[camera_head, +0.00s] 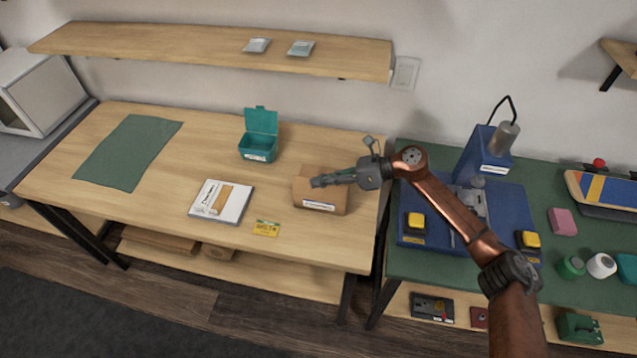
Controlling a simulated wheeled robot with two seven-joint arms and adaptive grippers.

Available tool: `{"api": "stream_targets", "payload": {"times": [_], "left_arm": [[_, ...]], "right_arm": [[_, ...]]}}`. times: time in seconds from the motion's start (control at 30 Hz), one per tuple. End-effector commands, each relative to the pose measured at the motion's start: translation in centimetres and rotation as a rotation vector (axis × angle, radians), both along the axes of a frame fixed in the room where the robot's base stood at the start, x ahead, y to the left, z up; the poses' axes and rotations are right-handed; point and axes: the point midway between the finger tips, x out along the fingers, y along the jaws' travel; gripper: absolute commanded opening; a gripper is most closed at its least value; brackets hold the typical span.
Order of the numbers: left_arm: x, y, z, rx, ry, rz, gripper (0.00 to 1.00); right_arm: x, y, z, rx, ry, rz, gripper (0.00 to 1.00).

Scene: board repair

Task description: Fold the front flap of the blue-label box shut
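A brown cardboard box (308,194) stands near the right front part of the wooden table. A pale label with a bluish line (318,205) is on its front face. Its flaps are hard to make out at this size, and my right gripper hides part of its top. My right gripper (318,182) comes in from the right and points left across the box top. The fingers look close together, but they are seen side-on and I cannot tell whether they are open or touch the box. My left gripper is not in view.
On the wooden table (190,150) are an open teal box (258,146), a white booklet (238,204), a yellow card (266,228) and a green mat (125,155). A green-topped bench with a blue station (430,238) stands at right. A shelf (180,45) hangs above.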

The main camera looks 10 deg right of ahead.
Motion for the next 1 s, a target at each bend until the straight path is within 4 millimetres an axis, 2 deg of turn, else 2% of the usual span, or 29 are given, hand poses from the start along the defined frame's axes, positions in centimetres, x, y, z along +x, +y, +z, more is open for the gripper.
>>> {"api": "stream_targets", "payload": {"times": [0.2,0.63,0.9,1.0], "left_arm": [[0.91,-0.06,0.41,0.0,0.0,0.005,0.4],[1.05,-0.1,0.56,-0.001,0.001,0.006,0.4],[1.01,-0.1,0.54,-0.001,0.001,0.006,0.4],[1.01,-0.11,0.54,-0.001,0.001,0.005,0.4]], "right_arm": [[0.29,-0.09,-0.2,0.016,0.052,0.0,0.0],[0.29,-0.1,-0.11,0.019,0.061,0.001,0.0],[0.29,-0.09,-0.12,0.019,0.061,0.001,0.19],[0.29,-0.1,-0.13,0.019,0.061,0.001,0.2]]}}
